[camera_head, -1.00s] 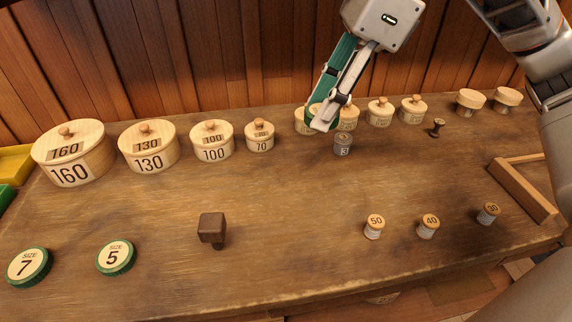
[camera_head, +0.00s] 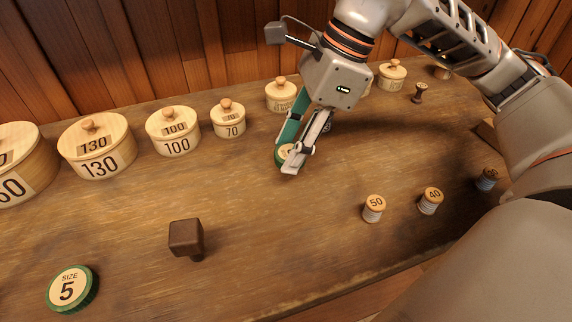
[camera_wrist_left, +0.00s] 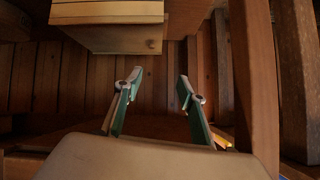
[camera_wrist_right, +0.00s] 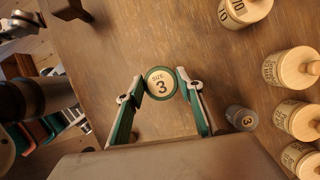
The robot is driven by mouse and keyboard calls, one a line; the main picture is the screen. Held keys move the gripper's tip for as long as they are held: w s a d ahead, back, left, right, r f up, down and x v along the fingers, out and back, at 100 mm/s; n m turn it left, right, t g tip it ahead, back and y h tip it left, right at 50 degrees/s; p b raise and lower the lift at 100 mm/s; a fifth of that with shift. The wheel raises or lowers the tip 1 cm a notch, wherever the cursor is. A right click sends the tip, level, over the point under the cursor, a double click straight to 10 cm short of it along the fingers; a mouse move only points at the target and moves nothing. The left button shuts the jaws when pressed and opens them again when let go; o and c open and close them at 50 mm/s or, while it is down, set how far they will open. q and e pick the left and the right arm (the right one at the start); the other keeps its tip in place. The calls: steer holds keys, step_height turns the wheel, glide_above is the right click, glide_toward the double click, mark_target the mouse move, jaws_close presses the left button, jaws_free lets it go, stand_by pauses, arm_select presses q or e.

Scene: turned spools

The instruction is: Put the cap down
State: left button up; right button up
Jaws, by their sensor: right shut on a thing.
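The cap is a round, green-rimmed disc marked SIZE 3 (camera_wrist_right: 161,84). My right gripper (camera_head: 287,158) is shut on it, with one finger at each side. In the head view the fingers hide most of the cap (camera_head: 283,152). It is low over the table (camera_head: 250,215), in front of the lidded boxes; I cannot tell if it touches the wood. In the right wrist view its face is turned up, and a grey spool marked 3 (camera_wrist_right: 241,118) stands beside the right finger. My left gripper (camera_wrist_left: 160,82) is open and empty, with wooden furniture around it.
Lidded round boxes, such as the 100 box (camera_head: 173,132) and 70 box (camera_head: 228,120), line the back. A dark brown knobbed block (camera_head: 186,238) and a SIZE 5 cap (camera_head: 72,289) are in front. Spools 50 (camera_head: 374,208) and 40 (camera_head: 430,201) stand right. Bare wood lies between.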

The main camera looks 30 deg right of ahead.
mark_target(291, 179)
steer(key=shift+f, duration=0.35)
step_height(291, 179, down, 4)
steer(key=shift+r+b, duration=0.1)
steer(key=shift+b, duration=0.5)
steer(key=shift+f, duration=0.3)
steer(key=shift+r, duration=0.15)
steer(key=o, duration=0.8)
arm_select(q)
steer(key=shift+d+f, duration=0.1)
steer(key=shift+d, duration=0.2)
